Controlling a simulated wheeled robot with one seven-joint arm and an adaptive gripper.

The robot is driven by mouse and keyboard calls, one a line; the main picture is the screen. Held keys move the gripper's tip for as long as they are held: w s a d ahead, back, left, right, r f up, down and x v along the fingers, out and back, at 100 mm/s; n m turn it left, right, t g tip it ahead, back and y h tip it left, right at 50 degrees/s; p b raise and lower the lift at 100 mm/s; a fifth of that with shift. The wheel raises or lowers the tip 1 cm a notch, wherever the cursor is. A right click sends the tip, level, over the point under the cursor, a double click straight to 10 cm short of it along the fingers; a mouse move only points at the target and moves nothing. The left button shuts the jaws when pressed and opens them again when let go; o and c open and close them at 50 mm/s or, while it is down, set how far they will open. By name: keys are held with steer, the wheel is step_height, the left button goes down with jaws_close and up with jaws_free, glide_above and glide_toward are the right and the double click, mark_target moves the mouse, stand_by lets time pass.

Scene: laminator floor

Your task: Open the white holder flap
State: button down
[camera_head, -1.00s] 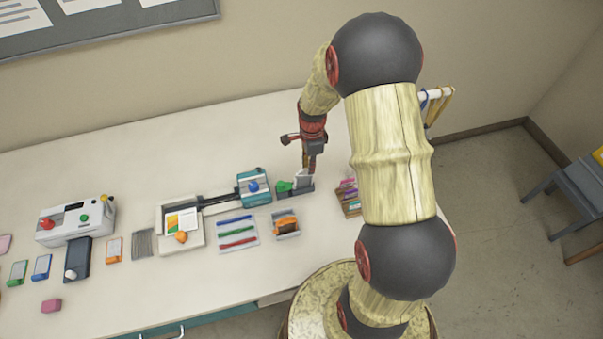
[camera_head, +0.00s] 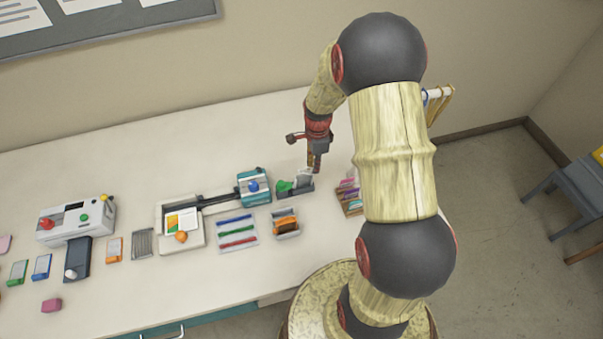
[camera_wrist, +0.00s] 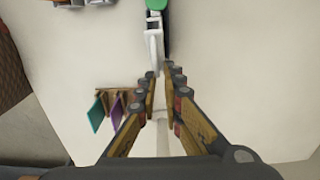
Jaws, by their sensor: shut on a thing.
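The white holder flap (camera_head: 304,176) stands tilted at the right part of a small dark grey holder (camera_head: 296,194), beside a green piece (camera_head: 284,186). In the wrist view the white flap (camera_wrist: 154,45) runs down from the top to my fingertips, with the green piece (camera_wrist: 157,4) at the top edge. My gripper (camera_head: 315,170) reaches down from above at the right side of the holder. Its fingertips (camera_wrist: 163,72) are close together on the flap's edge. The exact contact is small and partly hidden by the fingers.
A wooden rack (camera_head: 352,207) with colored cards stands close to the right of the holder. A bin with orange items (camera_head: 286,224) is in front. A blue-topped device (camera_head: 253,187) stands left. The table (camera_head: 130,160) behind is clear.

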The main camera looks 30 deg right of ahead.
steer(key=shift+s+d+f, duration=0.2)
steer(key=shift+d, duration=0.15)
steer(key=shift+d+f, duration=0.1)
steer(key=shift+d, duration=0.15)
steer(key=shift+s+d+f+b, duration=0.1)
steer(key=shift+d+f+b, duration=0.25)
steer(key=shift+d, duration=0.05)
stand_by(0.4)
steer(key=shift+d+f, duration=0.2)
steer(key=shift+f, duration=0.05)
steer(key=c, duration=2.3)
jaws_free()
steer(key=shift+o, duration=1.1)
